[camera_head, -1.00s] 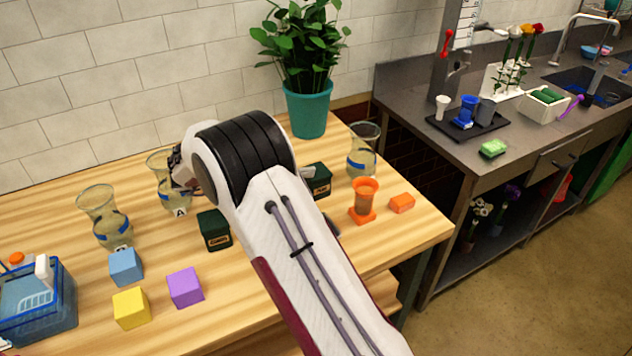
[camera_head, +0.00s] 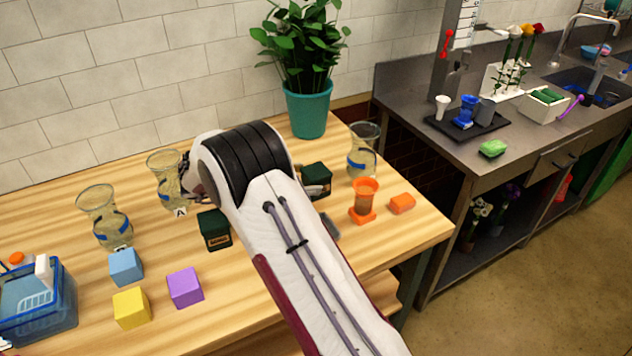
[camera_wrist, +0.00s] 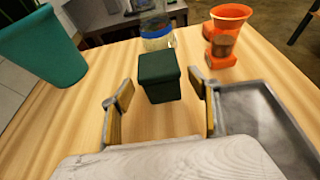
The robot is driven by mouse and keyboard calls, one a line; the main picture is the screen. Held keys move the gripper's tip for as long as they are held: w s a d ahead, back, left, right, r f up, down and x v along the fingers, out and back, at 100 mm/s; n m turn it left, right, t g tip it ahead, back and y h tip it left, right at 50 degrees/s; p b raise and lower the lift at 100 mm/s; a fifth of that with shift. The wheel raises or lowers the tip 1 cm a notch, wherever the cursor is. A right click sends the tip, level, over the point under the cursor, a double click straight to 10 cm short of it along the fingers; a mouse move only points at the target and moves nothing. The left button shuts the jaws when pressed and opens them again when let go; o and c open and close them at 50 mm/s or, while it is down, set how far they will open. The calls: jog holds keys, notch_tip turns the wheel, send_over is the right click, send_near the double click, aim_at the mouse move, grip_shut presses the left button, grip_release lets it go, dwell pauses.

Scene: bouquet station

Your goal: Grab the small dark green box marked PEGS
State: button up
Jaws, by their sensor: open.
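Two small dark green boxes stand on the wooden table. One box (camera_head: 316,180) is right of my arm's wrist, partly hidden by it. The other box (camera_head: 214,229) is left of my arm and has a small label. I cannot read either label clearly. In the wrist view a dark green box (camera_wrist: 160,77) stands upright just ahead, apparently the right-hand one, with no label visible on the sides shown. My gripper (camera_wrist: 160,90) is open and empty, its two fingers left and right of the line to this box.
A teal plant pot (camera_wrist: 45,45) is on the left in the wrist view. An orange cup-like thing (camera_wrist: 230,18) and a grey tray-like thing (camera_wrist: 265,115) are on the right. A glass vase (camera_head: 363,150) stands behind the box. Coloured blocks (camera_head: 185,287) lie left of my arm.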

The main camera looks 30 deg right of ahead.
aim_at(322, 178)
jog(key=shift+d+f, duration=0.15)
jog(key=shift+d, duration=0.25)
jog(key=shift+x, duration=2.6)
jog(key=c, duration=1.2)
